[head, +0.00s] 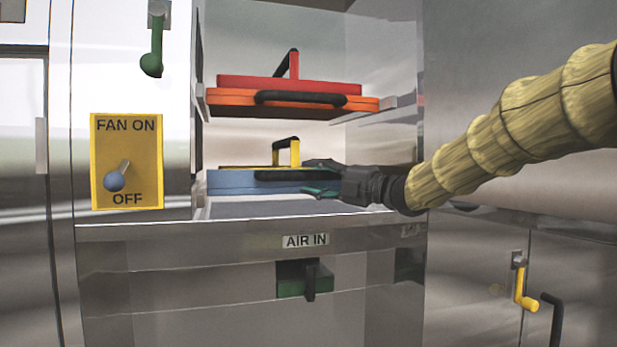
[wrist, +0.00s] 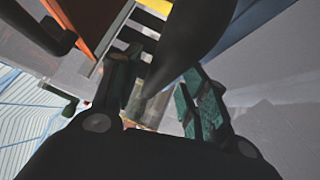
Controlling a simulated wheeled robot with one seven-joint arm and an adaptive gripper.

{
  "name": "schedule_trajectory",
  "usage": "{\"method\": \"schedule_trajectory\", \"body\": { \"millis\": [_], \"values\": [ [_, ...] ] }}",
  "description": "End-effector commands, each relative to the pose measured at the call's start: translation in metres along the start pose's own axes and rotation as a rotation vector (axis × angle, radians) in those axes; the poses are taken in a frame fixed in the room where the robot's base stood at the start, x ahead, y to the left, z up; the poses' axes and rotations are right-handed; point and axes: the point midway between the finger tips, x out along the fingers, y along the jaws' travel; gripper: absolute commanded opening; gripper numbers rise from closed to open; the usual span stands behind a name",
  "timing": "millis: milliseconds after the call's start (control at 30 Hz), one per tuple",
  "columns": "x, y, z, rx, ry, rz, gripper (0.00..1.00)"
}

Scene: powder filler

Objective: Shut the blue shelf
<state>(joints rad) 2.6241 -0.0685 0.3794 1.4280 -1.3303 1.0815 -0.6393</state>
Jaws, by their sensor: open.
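The blue shelf (head: 240,184) is in the lower part of the cabinet opening in the head view, with a yellow piece and yellow handle (head: 287,148) on top and a dark handle (head: 268,175) on its front. My gripper (head: 318,178) is at its right front, jaws open, fingers spread above and below the level of the dark handle. In the wrist view, a dark curved bar (wrist: 188,50) lies between the fingers of my gripper (wrist: 165,95). A blue surface (wrist: 250,25) shows at upper right. I cannot tell whether the fingers touch the handle.
An orange shelf (head: 230,98) with a red piece (head: 235,83) is above. A fan switch panel (head: 127,160) is at left, with a green lever (head: 152,62) above. Below are an AIR IN label (head: 305,240) and a green block (head: 291,286). A yellow lever (head: 521,290) is at lower right.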

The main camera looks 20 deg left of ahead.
Motion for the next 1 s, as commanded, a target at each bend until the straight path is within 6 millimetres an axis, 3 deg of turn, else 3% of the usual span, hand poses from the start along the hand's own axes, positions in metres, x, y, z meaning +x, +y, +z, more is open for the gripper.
{"method": "schedule_trajectory", "body": {
  "millis": [200, 400, 1000],
  "values": [
    [-0.033, 0.001, 0.0, 0.001, -0.001, 0.001, 0.44],
    [-0.051, 0.001, 0.0, 0.0, 0.0, 0.0, 0.44],
    [-0.052, 0.001, -0.001, 0.0, 0.002, 0.001, 0.44]
  ]
}}
